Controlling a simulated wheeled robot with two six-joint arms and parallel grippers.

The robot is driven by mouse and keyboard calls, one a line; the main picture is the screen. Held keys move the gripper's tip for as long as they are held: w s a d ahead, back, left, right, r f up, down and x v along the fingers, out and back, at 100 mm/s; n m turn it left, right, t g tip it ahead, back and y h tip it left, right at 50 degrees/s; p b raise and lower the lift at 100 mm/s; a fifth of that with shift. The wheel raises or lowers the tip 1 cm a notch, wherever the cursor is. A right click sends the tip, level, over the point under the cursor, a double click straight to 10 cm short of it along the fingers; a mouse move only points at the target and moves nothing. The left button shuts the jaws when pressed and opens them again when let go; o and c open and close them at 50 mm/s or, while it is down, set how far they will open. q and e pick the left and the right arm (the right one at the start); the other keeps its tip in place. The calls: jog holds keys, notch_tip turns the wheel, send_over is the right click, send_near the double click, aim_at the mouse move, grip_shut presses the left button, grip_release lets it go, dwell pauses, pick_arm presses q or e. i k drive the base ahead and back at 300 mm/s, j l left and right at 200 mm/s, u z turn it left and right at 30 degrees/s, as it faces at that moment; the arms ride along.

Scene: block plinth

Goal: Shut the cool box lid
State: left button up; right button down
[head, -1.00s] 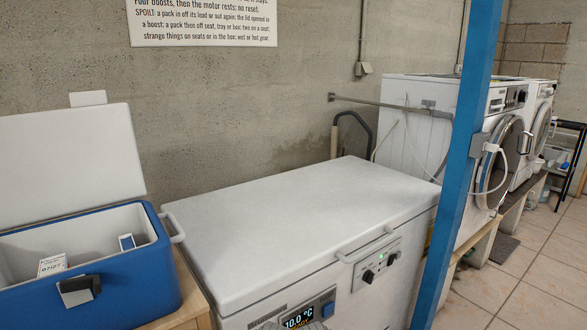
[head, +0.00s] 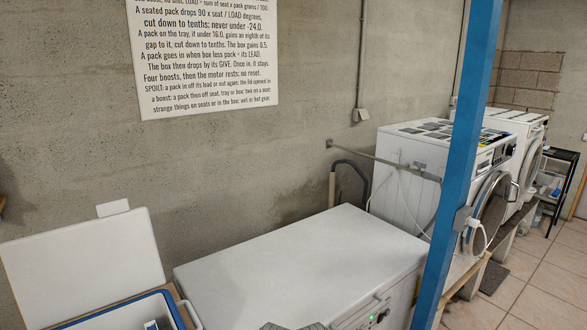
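The cool box (head: 176,309) is at the bottom left of the head view. Only its blue upper rim, part of its pale inside and its white side handle show; the rest is cut off by the lower edge. Its white lid (head: 82,265) stands open, tilted back toward the wall, with a small pale tab (head: 112,208) above its top edge. The top of a small white and blue pack (head: 151,325) shows inside the box. Neither gripper shows clearly. A small grey shape at the bottom edge, over the chest freezer, is too cut off to identify.
A white chest freezer (head: 290,255) stands right of the cool box, its lid shut and its top mostly clear. A blue post (head: 462,150) rises in front of the washing machines (head: 420,165). A printed notice (head: 208,50) hangs on the wall. Tiled floor lies at right.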

aim_at(57, 276)
jog(key=u, duration=1.3)
